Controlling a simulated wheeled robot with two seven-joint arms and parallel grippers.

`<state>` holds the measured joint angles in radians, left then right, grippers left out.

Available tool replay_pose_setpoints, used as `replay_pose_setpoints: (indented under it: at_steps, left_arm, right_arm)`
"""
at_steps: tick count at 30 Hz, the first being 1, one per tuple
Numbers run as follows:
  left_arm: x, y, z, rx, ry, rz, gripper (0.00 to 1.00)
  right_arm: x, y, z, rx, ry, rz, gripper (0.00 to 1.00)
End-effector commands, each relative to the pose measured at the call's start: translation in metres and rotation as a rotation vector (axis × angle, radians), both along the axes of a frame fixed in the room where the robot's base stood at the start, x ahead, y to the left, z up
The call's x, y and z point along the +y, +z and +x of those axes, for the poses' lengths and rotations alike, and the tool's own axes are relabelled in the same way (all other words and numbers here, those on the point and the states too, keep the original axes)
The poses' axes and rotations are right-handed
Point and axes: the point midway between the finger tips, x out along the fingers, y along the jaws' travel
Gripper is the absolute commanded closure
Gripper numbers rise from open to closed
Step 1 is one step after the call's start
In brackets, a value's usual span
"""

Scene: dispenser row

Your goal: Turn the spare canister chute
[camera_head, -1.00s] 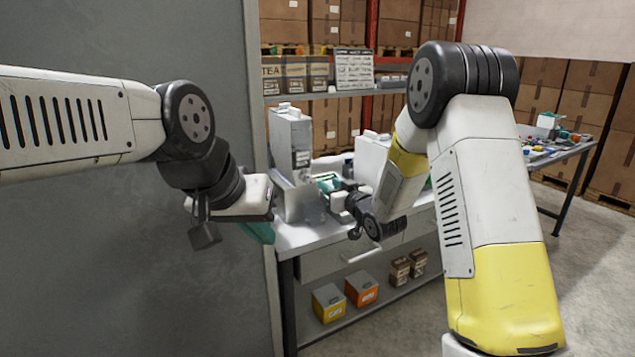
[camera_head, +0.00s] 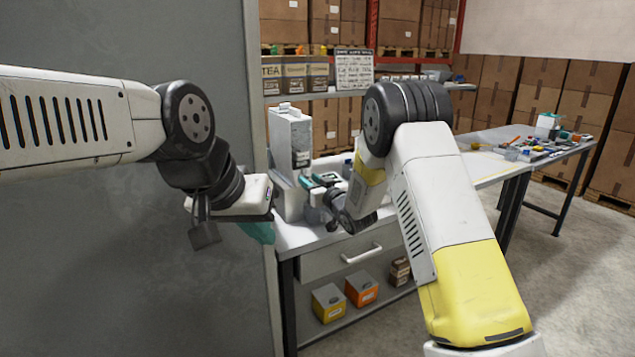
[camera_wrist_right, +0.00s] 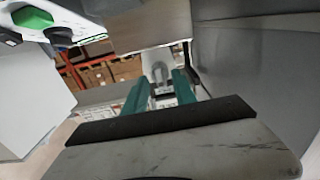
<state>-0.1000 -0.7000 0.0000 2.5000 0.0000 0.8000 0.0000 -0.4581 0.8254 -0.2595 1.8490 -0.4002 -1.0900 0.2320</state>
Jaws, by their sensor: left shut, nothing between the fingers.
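The grey-white dispenser (camera_head: 290,138) stands on the left end of the worktop in the head view. My right gripper (camera_head: 306,181) is just right of its lower front. In the right wrist view, my right gripper's teal fingers (camera_wrist_right: 161,92) are apart. A pale part with a grey arch-shaped piece (camera_wrist_right: 160,72) shows between and beyond them; I cannot tell whether it is the chute or whether the fingers touch it. My left gripper (camera_head: 259,232), teal and shut, is empty at the near left, in front of the grey panel and away from the dispenser.
A large grey panel (camera_head: 130,255) fills the left. The worktop (camera_head: 300,238) has a drawer (camera_head: 350,254) below, with yellow (camera_head: 328,303) and orange (camera_head: 361,289) boxes on a lower shelf. A cluttered table (camera_head: 545,150) stands at the right. My right arm hides part of the worktop.

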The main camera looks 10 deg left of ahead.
Motion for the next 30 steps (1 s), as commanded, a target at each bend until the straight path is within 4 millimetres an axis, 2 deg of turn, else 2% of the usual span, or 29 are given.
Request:
replay_pose_setpoints:
  at_steps: [3,8,20,30]
  left_arm:
    - [0.0,0.0,0.0,0.0,0.0,0.0,1.0]
    - [0.0,0.0,0.0,0.0,0.0,0.0,1.0]
    - [0.0,0.0,0.0,0.0,0.0,0.0,1.0]
    - [0.0,0.0,0.0,0.0,0.0,0.0,1.0]
  right_arm:
    - [-0.0001,0.0,-0.0002,0.0,0.0,0.0,0.69]
    - [-0.0002,0.0001,-0.0002,0.0,0.0,0.0,1.0]
    - [-0.0009,0.0001,-0.0001,0.014,-0.001,0.019,1.0]
    - [-0.003,0.0002,0.001,0.128,-0.003,0.179,1.0]
